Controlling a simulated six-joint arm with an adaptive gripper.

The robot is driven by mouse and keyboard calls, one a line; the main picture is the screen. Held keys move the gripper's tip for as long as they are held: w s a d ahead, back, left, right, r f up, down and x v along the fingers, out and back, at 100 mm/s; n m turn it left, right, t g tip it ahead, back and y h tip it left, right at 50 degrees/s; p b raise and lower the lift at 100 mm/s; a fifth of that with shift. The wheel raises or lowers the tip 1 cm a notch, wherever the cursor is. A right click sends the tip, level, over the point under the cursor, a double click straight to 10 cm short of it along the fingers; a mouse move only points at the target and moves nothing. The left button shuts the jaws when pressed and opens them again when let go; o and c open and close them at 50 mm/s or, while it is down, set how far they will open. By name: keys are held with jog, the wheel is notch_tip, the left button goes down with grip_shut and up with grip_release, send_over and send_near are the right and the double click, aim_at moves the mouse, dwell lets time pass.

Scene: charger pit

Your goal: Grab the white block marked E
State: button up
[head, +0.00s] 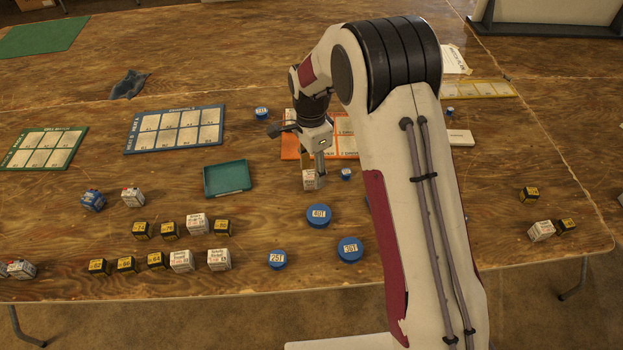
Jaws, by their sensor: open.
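My gripper (316,172) points down over the middle of the table, its jaws apart. A small white block (309,181) with printed labels is right at its fingertips; I cannot tell if the fingers touch it or straddle it. Other white blocks stand on the left part of the table: one (132,197) beside a blue block, one (197,223) in the upper row, and two (181,261) (219,259) in the lower row. Another (541,231) is at the far right. The print is too small to tell which one is marked E.
Several black-and-yellow blocks (127,265) stand among the white ones. Blue round weights (318,216) (350,250) lie in front of my gripper. A green tray (227,179) is to its left. A blue-framed board (174,128) and an orange board (346,143) lie behind.

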aim_at(312, 174)
jog(key=shift+w+a+r+m+t, duration=0.15)
jog(key=shift+w+r+m, duration=0.15)
jog(key=shift+w+m, duration=0.2)
jog(key=shift+w+a+r+m+t, duration=0.15)
jog(key=shift+w+r+m, duration=0.15)
jog(key=shift+w+m, duration=0.2)
jog(key=shift+d+m, duration=0.1)
jog(key=shift+m, duration=1)
jog(key=shift+f, duration=0.1)
jog(key=shift+f, duration=1.15)
jog(key=shift+f, duration=0.1)
jog(key=shift+w+d+f, duration=0.15)
jog(key=shift+w+f, duration=0.05)
jog(key=shift+f, duration=0.7)
jog(key=shift+w+d+f, duration=0.1)
jog(key=shift+w+f, duration=0.1)
jog(key=shift+f, duration=1.45)
